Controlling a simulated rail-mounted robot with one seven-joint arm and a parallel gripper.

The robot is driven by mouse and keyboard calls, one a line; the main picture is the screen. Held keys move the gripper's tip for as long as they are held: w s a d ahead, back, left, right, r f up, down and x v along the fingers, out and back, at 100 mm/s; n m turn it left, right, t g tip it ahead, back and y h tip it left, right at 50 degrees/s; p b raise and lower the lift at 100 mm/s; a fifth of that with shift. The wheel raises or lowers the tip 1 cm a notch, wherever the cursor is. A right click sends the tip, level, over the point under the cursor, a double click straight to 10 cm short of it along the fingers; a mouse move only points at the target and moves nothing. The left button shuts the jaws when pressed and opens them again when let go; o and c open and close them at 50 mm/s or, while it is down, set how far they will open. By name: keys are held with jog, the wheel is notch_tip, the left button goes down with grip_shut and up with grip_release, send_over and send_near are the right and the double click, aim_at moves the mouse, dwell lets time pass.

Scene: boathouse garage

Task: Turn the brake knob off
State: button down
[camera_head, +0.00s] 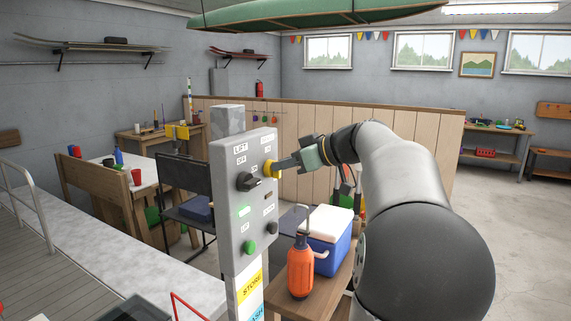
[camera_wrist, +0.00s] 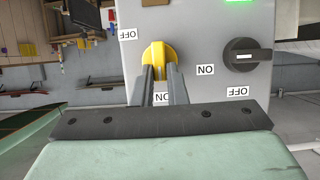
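A grey control box (camera_head: 229,185) stands on a post and carries two rotary knobs. The yellow knob (camera_wrist: 159,53) sits at its upper right in the head view, partly hidden by my gripper; I take it to be the brake knob. Its raised grip lies upright in the wrist view, in line with the ON label (camera_wrist: 163,97); its OFF label (camera_wrist: 128,34) is to the left. My gripper (camera_wrist: 160,72) has its two fingers close together, one on each side of this grip, seemingly shut on it. The black lift knob (camera_wrist: 245,55) lies beside it, apart from the fingers.
Below the knobs are a lit green panel (camera_head: 244,211) and push buttons, including a green one (camera_head: 250,247). A blue cooler (camera_head: 323,239) and an orange bottle (camera_head: 300,266) stand on a wooden table under my arm. A green boat hull (camera_head: 320,14) hangs overhead.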

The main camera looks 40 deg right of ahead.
jog(key=shift+y, duration=0.3)
jog(key=shift+w+d+f+m+y+p, duration=0.1)
jog(key=shift+d+f+m+y+p, duration=0.2)
jog(key=shift+m+y+p, duration=1.3)
jog(key=shift+w+d+f+m+y+b, duration=0.3)
jog(key=shift+m+y, duration=0.5)
jog(key=shift+m, duration=2)
jog(key=shift+s+d+f+m+y+p, duration=0.1)
jog(key=shift+d+f+m+y+p, duration=0.25)
jog(key=shift+m+y+p, duration=1.25)
jog(key=shift+m+h+b, duration=0.4)
jog(key=shift+m+b, duration=0.35)
jog(key=shift+m, duration=0.05)
jog(key=c, duration=1.4)
grip_release()
jog(key=shift+c, duration=0.2)
